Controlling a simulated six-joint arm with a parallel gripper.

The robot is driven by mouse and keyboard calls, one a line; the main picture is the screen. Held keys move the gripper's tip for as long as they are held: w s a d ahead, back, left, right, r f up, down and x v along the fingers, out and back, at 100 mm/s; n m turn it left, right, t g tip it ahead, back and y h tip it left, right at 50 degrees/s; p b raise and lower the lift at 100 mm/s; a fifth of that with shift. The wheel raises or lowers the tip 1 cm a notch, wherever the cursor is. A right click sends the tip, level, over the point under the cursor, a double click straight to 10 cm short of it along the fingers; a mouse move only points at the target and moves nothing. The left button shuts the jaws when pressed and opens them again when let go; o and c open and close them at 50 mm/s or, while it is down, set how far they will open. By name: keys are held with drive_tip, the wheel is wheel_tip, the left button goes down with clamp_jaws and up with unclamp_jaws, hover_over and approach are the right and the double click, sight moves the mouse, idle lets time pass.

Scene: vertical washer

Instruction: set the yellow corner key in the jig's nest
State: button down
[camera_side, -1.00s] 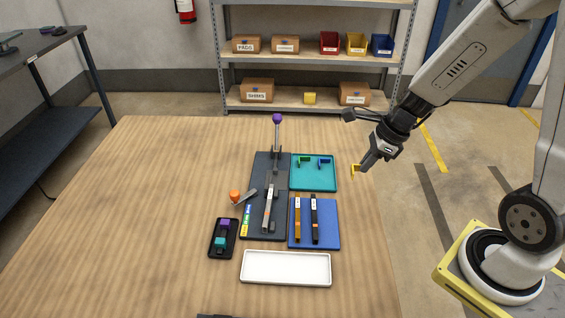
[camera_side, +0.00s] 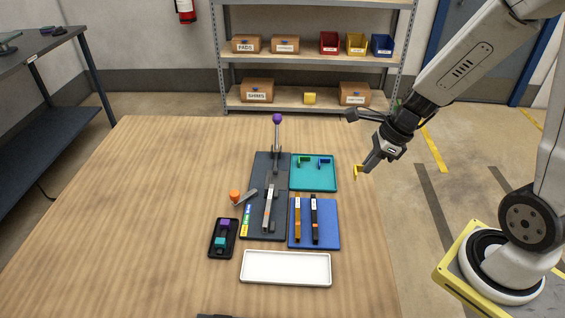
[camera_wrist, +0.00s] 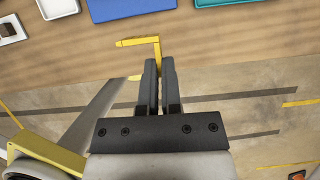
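The yellow corner key (camera_side: 359,170) is a thin L shape. My gripper (camera_side: 368,164) is shut on it and holds it up, to the right of the teal tray in the side view. In the wrist view the key (camera_wrist: 138,42) sticks out past the fingertips (camera_wrist: 159,62), its long arm pointing left. The jig looks to be the dark plate (camera_side: 262,168) with a purple-knobbed upright lever (camera_side: 277,119), an orange-knobbed lever (camera_side: 237,197) and a grey bar with a label. I cannot make out the nest at this size.
A teal tray (camera_side: 326,184) holds a green and a blue piece. A blue mat (camera_side: 329,236) carries an orange and a black bar. A white tray (camera_side: 286,281) is empty. A small black tray (camera_side: 216,249) holds purple and teal blocks. The table's left side is clear.

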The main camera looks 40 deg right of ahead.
drive_tip(key=w+a+f, duration=0.2)
drive_tip(key=w, duration=0.8)
hover_over(281, 180)
wheel_tip(281, 180, down, 3)
drive_tip(key=shift+s+d+r, duration=0.2)
drive_tip(key=shift+s+d, duration=0.15)
drive_tip(key=shift+d, duration=0.05)
drive_tip(key=shift+f, duration=0.2)
drive_tip(key=shift+f, duration=3.3)
drive_tip(key=shift+f, duration=0.25)
drive_tip(key=shift+c, duration=1.6)
unclamp_jaws()
